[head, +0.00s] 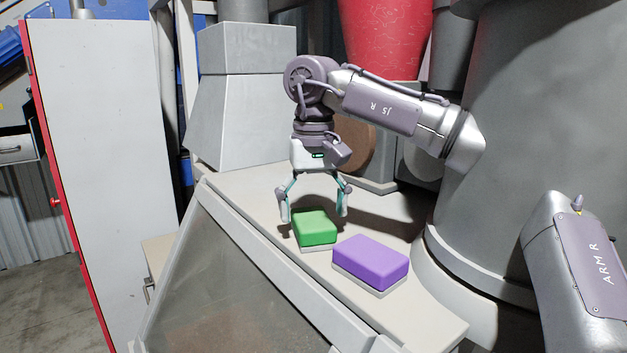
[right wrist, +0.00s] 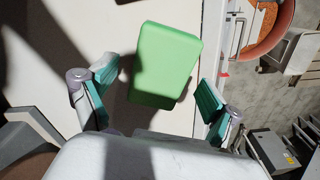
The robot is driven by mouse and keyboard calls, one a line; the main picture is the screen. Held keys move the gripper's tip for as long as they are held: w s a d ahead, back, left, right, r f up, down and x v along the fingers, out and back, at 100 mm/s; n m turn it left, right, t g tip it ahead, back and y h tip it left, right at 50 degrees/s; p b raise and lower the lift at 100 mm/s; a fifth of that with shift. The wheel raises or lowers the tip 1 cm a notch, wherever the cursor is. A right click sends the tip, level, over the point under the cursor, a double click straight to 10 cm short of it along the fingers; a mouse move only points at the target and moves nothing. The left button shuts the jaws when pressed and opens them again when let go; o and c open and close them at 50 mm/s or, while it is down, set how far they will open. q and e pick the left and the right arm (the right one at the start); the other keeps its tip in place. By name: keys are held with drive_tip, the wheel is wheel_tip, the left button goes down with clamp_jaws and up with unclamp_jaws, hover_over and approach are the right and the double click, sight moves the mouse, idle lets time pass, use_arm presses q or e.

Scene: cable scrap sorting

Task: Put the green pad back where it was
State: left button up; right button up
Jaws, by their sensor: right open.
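The green pad (head: 316,226) lies on a light base on the grey worktop, left of the purple pad (head: 371,261). My right gripper (head: 314,214) is above the green pad, pointing down, with its fingers apart on either side of it. In the right wrist view the green pad (right wrist: 165,64) shows between the two open fingertips (right wrist: 156,86), with a gap on both sides. I cannot tell how far the fingertips are above the worktop. The left gripper is not in view.
The purple pad sits close to the right of the green one, on its own light base. A large grey cylinder (head: 550,130) stands behind on the right. The worktop (head: 262,190) has bare room to the left of the green pad and ends at a sloped front edge.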

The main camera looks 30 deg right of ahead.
sight(313, 218)
wheel_tip(313, 218, up, 11)
drive_tip(key=shift+f+p, duration=0.2)
drive_tip(key=shift+p, duration=0.1)
idle(0.5)
